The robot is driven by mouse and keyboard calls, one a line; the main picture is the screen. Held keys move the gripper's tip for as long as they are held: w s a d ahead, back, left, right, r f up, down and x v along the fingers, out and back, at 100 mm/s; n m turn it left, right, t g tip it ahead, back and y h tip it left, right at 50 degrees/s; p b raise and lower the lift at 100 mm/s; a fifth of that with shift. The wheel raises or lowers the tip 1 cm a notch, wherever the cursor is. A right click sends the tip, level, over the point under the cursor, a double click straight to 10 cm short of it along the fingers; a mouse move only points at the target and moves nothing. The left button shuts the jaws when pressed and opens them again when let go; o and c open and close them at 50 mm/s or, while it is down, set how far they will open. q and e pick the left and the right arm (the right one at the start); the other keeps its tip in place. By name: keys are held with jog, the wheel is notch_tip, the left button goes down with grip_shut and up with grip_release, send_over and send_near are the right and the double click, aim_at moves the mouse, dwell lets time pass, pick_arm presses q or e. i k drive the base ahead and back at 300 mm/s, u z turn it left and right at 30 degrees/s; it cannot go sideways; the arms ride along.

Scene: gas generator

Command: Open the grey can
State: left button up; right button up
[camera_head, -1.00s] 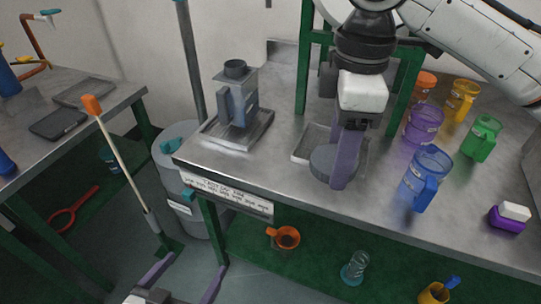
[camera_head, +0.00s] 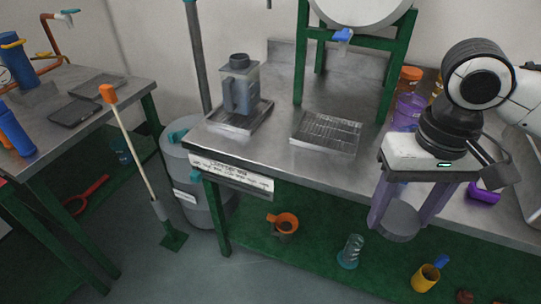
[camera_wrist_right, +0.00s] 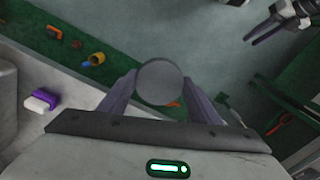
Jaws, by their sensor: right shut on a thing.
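The grey can (camera_head: 240,92) stands upright on a metal tray on the bench, left of centre in the head view. It has a narrow dark neck or cap (camera_head: 239,62) on top. My right gripper (camera_head: 407,222) is shut on a round grey piece (camera_head: 398,221), off the bench's front edge, far right of the can. That piece also shows between the purple-grey fingers in the right wrist view (camera_wrist_right: 160,83); I cannot tell what it is. My left gripper (camera_wrist_right: 256,33) shows small and dark at the top right of the wrist view, fingers apart. It is not in the head view.
The can's metal tray (camera_head: 211,122) and an empty wire-topped tray (camera_head: 326,133) lie on the bench. A grey bin (camera_head: 183,172) stands beside the bench's left end. Cups lie on the green lower shelf (camera_head: 320,255).

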aim_at(240, 77)
jog(key=k, duration=0.8)
jog(key=u, duration=1.05)
jog(key=i, duration=1.3)
jog(key=z, duration=0.3)
jog(key=i, duration=1.2)
jog(key=z, duration=1.05)
